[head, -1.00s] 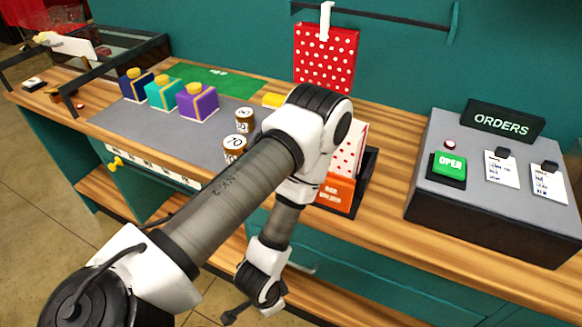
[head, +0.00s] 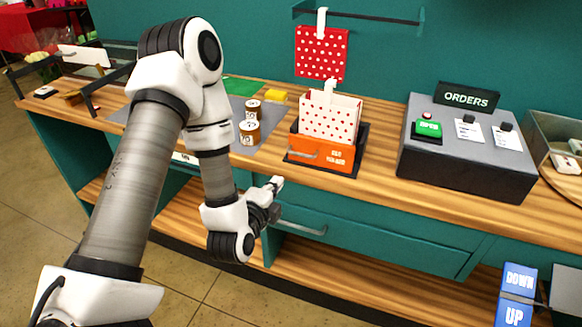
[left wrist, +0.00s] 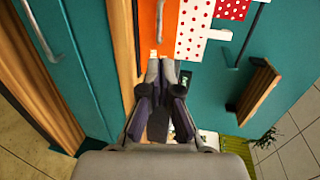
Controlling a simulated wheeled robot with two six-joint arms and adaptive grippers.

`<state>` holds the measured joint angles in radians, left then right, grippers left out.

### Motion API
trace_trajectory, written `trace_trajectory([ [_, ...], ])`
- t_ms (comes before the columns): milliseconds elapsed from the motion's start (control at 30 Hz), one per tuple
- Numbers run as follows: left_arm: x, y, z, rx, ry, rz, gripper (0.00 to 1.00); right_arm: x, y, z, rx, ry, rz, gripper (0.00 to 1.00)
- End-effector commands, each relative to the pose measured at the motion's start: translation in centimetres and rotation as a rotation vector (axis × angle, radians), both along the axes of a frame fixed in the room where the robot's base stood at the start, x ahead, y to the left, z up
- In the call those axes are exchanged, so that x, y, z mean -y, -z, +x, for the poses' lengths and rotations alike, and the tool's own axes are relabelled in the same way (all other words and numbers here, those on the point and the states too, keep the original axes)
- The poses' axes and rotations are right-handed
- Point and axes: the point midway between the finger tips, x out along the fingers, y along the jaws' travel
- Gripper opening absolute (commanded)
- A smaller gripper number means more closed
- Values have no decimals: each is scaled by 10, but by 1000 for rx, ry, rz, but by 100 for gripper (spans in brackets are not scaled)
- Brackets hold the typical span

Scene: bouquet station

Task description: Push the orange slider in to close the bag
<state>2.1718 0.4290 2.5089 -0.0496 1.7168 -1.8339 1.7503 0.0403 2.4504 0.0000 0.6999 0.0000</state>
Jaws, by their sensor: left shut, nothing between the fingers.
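The orange slider (head: 333,155) is a box-like piece with a handle, at the front of a dark tray on the counter. The white bag with red dots (head: 330,122) stands upright behind it, with a white tab on top. In the left wrist view the orange slider (left wrist: 147,28) and the bag (left wrist: 192,28) lie beyond the fingertips. My left gripper (head: 277,183) is shut and empty, below and to the left of the slider, in front of the counter edge. It also shows in the left wrist view (left wrist: 160,65). My right gripper is not in view.
A grey orders box (head: 465,160) with a green button stands to the right. Two small labelled jars (head: 249,132) stand left of the slider. A red dotted bag (head: 321,50) hangs on the wall rail. A drawer handle (head: 303,228) juts out below the counter.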

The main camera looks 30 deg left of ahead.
Motion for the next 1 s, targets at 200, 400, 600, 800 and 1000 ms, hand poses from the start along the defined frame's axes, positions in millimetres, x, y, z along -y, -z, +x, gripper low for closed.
trace_trajectory([
  [200, -5, 5, 22, 8, 0, 1, 0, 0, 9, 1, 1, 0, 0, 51],
  [400, -15, 9, 62, 4, 1, 2, 0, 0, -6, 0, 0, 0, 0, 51],
  [600, -26, 18, 103, 3, 2, 3, 0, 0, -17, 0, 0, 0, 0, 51],
  [800, -32, 25, 128, 2, 2, 0, 0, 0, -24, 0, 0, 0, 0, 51],
  [1000, -34, 28, 133, 1, 2, -1, 0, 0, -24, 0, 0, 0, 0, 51],
])
